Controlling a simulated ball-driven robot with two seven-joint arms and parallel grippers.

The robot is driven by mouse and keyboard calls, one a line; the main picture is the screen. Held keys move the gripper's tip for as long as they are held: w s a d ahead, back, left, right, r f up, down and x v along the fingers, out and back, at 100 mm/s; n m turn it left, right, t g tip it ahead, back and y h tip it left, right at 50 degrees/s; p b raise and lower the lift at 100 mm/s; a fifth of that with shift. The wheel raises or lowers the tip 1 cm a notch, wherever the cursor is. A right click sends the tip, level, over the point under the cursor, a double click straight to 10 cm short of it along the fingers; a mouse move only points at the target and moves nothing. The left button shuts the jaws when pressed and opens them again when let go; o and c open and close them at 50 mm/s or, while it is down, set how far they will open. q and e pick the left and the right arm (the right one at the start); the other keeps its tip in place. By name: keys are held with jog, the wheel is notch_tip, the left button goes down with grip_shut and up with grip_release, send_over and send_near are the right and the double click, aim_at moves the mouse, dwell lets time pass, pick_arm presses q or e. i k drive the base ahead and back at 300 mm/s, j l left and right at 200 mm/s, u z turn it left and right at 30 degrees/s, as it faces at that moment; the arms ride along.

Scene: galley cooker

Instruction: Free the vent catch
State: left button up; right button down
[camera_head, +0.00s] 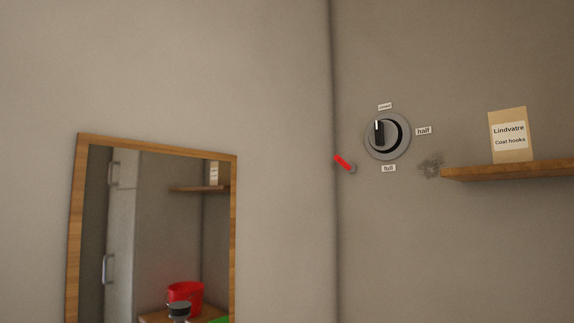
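A round grey dial (387,135) with a black knob is on the right-hand wall. Its white mark points up, close to the small top label (385,106), which seems to read "closed". The label "half" (423,131) is to its right and the label "full" (388,168) is below it. A small red lever (343,162) on a grey pivot sticks out at the lower left of the dial, near the wall corner. It slants from upper left to lower right and looks like the catch. Neither of my grippers is in view.
A wooden shelf (510,171) at the right carries a "Lindvatre Coat hooks" box (509,135). A dark smudge (431,167) marks the wall beside it. A wood-framed mirror (156,143) on the left reflects cabinets, a shelf and a red container.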

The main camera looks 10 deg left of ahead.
aim_at(336, 158)
jog(key=i+u, duration=0.3)
jog(key=u, duration=0.15)
jog(key=i+l+u, duration=0.2)
jog(key=u, duration=0.25)
jog(key=i+l+u, duration=0.25)
jog(key=u, duration=0.2)
jog(key=i, duration=0.05)
